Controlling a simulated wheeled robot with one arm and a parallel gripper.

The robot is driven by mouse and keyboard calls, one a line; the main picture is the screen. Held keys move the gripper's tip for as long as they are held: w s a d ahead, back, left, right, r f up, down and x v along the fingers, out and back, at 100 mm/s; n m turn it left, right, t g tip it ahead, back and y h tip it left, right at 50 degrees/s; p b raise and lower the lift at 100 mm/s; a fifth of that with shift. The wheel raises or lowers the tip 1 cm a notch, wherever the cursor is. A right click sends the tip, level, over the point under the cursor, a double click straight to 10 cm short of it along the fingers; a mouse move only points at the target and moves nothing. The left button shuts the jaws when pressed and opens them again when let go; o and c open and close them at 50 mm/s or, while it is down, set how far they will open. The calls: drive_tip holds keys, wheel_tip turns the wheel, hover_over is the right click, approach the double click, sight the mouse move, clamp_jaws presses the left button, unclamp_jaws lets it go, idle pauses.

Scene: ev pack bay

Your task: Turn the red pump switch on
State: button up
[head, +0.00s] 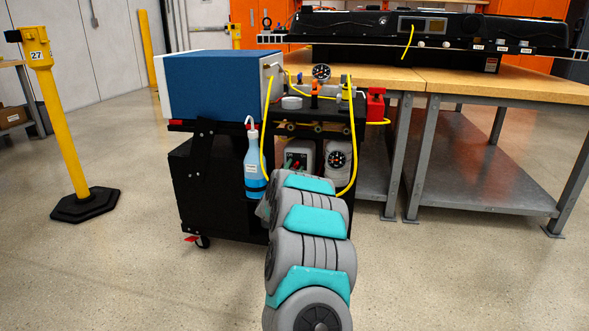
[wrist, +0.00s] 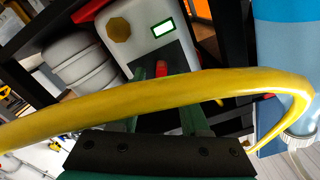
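The red pump switch (wrist: 162,68) is a small red piece on a dark panel of a pale pump housing (wrist: 148,30) in the wrist view. The same housing (head: 300,147) stands on the cart's lower shelf in the head view, partly behind my arm. My gripper (wrist: 164,76) has two green fingers, apart, one on each side of the switch. I cannot tell whether they touch it.
A wash bottle with blue liquid (head: 254,170) hangs left of the pump. A grey canister with a gauge (head: 338,172) stands to its right. The yellow hose (head: 353,165) loops down close to my arm. A blue box (head: 215,85) tops the cart; a workbench (head: 500,87) stands right.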

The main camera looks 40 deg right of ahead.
drive_tip(key=v, duration=0.8)
drive_tip(key=shift+p, duration=0.35)
idle(0.4)
